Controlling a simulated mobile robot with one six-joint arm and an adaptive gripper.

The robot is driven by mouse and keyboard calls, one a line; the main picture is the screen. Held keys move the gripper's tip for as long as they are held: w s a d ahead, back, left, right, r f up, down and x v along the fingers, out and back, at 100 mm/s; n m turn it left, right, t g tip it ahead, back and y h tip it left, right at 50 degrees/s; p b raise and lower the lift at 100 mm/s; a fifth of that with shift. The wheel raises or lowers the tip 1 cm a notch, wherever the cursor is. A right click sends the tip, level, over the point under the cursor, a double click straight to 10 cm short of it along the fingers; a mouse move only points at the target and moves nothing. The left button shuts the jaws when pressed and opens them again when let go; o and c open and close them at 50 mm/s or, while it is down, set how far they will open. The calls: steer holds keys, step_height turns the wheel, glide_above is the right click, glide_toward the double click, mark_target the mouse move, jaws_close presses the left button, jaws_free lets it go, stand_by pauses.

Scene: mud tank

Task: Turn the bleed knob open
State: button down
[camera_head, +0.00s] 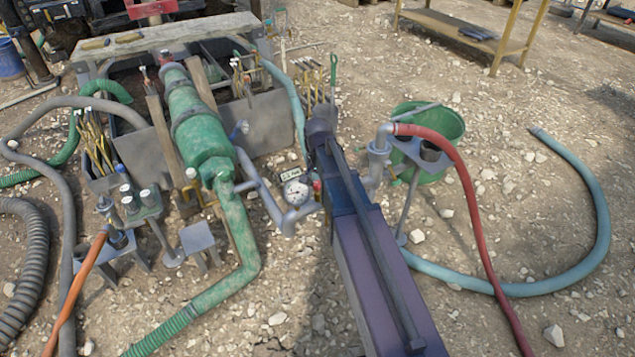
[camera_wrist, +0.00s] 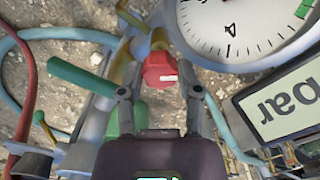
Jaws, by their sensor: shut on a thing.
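The bleed knob (camera_wrist: 159,70) is small, red and faceted, and sits at the middle top of the wrist view beside a round white pressure gauge (camera_wrist: 245,30). In the head view the red knob (camera_head: 317,186) is a small spot right of the gauge (camera_head: 296,191), next to my arm. My gripper (camera_wrist: 160,84) is shut on the knob, with one finger on each side of it. My arm hides most of the gripper in the head view. I cannot tell how far the knob is turned.
A "bar" sign (camera_wrist: 285,103) lies close right of the gripper, and a green lever (camera_wrist: 80,75) to its left. Grey pipework, a green pump body (camera_head: 200,130) and a red hose (camera_head: 465,180) surround the spot. A green tub (camera_head: 450,125) stands right. Gravel is open farther right.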

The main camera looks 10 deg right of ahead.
steer(key=n, duration=0.5)
steer(key=shift+n, duration=0.3)
steer(key=shift+s+n, duration=0.1)
steer(key=shift+n, duration=2.1)
steer(key=shift+c, duration=1.5)
jaws_free()
steer(key=shift+a+m, duration=0.1)
steer(key=shift+m, duration=0.3)
